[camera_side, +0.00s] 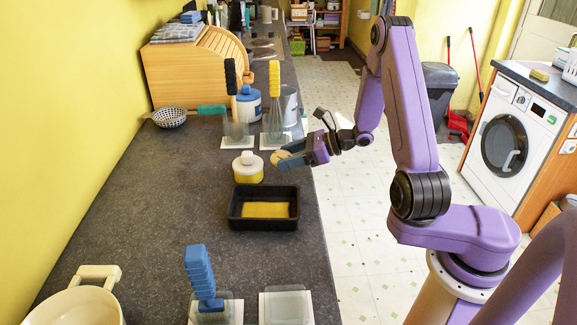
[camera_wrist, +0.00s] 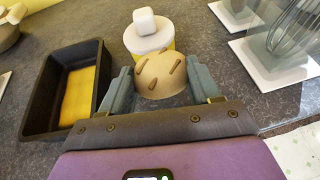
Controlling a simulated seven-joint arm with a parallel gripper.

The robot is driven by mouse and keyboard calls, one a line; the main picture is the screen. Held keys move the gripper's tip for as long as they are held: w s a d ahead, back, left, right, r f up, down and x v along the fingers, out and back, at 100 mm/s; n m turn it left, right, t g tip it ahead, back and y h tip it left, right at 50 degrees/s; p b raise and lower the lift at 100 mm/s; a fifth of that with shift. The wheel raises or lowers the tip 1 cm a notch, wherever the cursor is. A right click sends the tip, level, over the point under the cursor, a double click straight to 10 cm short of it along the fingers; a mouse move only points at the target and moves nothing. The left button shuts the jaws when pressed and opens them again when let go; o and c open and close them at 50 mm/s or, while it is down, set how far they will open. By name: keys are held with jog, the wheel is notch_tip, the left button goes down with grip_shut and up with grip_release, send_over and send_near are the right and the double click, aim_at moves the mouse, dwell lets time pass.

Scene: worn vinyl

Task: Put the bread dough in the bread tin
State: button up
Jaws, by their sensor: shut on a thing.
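The bread dough (camera_wrist: 161,75) is a tan dome with several darker slash marks on top. My gripper (camera_wrist: 160,82) is shut on it, one grey-blue finger on each side. In the side view my gripper (camera_side: 286,158) holds the dough (camera_side: 281,160) above the counter's right edge, behind and to the right of the bread tin. The bread tin (camera_side: 232,223) is a black rectangular pan with a yellow patch on its inside floor. The tin also shows at the left of the wrist view (camera_wrist: 38,104), left of my gripper.
A yellow and white pot with a white knob (camera_side: 248,169) stands just behind the tin, close to the dough. A blue-handled brush (camera_side: 201,275) and a cream pan (camera_side: 75,306) are in front.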

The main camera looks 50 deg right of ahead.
jog(key=shift+w+f, duration=0.2)
jog(key=shift+f, duration=1.55)
jog(key=shift+f, duration=0.15)
jog(key=o, duration=1.2)
jog(key=shift+c, duration=0.2)
